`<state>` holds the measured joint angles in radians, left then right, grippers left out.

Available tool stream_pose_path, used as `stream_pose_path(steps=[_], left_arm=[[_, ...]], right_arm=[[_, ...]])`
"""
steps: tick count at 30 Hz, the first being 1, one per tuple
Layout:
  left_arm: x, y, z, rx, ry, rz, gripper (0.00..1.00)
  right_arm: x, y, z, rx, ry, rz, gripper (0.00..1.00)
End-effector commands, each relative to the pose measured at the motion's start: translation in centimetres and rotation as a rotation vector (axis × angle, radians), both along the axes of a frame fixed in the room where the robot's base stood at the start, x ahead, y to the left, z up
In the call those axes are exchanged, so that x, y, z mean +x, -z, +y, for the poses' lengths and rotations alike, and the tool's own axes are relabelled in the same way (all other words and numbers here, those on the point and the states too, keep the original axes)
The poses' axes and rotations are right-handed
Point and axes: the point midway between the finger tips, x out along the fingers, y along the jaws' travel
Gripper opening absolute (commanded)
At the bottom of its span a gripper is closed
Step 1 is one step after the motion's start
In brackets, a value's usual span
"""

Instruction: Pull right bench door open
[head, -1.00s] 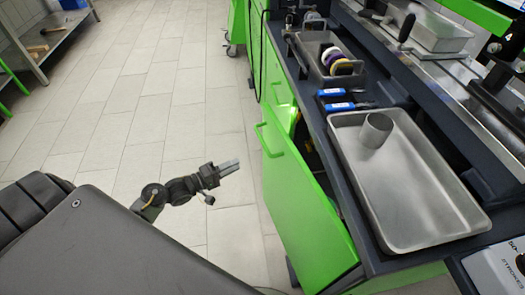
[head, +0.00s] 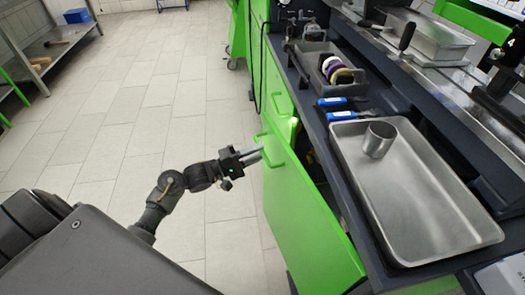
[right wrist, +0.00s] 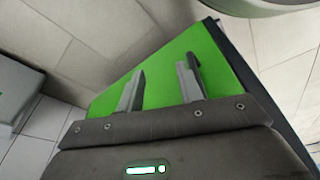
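The green right bench door (head: 304,215) stands ajar, swung out to the left from the dark bench in the head view. A dark gap shows between its top edge and the cabinet. Its green handle (head: 264,138) is near the upper left of its face. My left gripper (head: 262,152) is just left of the door, near the handle, fingers pointing at it. Its two fingers show slightly apart with nothing between them; I cannot tell whether they touch the door. My right gripper (right wrist: 160,85) is open and empty in the right wrist view, in front of a green panel (right wrist: 155,80).
On the bench top are a metal tray (head: 400,250) with a metal cup (head: 379,140), blue-handled tools (head: 335,102) and a bin of rolls (head: 318,50). The tiled floor (head: 120,120) left of the door is clear. A shelf (head: 55,50) stands far left.

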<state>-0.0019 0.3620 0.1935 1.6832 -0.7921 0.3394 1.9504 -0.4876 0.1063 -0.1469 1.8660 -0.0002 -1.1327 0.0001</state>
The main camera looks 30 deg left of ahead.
Motion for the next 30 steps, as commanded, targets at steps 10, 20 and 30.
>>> stream_pose_path(steps=[10, 20, 30], left_arm=[[1.6, -0.4, -1.4, 0.000, 0.000, 0.000, 0.31], [1.6, -0.4, -1.4, 0.001, -0.001, 0.001, 0.13], [1.6, -0.4, -1.4, 0.001, -0.001, 0.001, 0.00]], right_arm=[[0.2, -0.3, 0.1, 0.001, 0.000, -0.005, 0.36], [0.1, -0.3, 0.0, 0.001, 0.000, -0.004, 0.36], [0.1, -0.3, 0.0, 0.001, 0.001, -0.004, 0.36]])
